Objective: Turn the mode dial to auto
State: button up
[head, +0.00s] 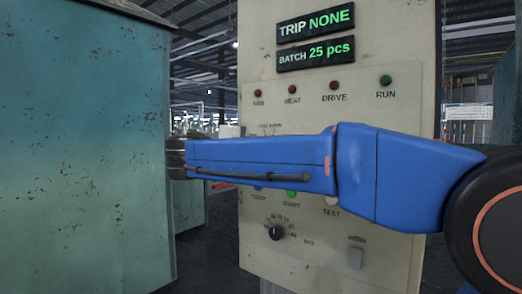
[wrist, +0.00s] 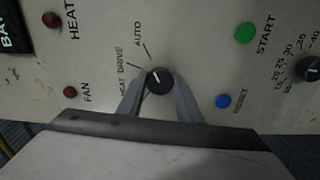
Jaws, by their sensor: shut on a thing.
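The mode dial (wrist: 158,81) is a round black knob with a short white pointer mark, on the cream panel in the wrist view. Printed labels fan around it: HEAT, DRIVE and AUTO (wrist: 138,33). The white mark points up and left, roughly between the DRIVE and AUTO ticks; its exact setting is hard to read. My gripper (wrist: 160,88) has one finger on each side of the knob and is shut on it.
The panel (head: 400,100) carries indicator lamps, a green START button (wrist: 245,32), a blue RESET button (wrist: 223,101) and another black dial (head: 276,232). Displays read TRIP NONE (head: 316,22) and BATCH 25 pcs (head: 316,53). A teal cabinet (head: 80,150) stands close at the left.

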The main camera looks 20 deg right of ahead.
jog(key=shift+f, duration=0.1)
jog(key=o, duration=1)
jog(key=shift+o, duration=0.2)
jog(key=v, duration=1.7)
jog(key=shift+s+a, duration=0.15)
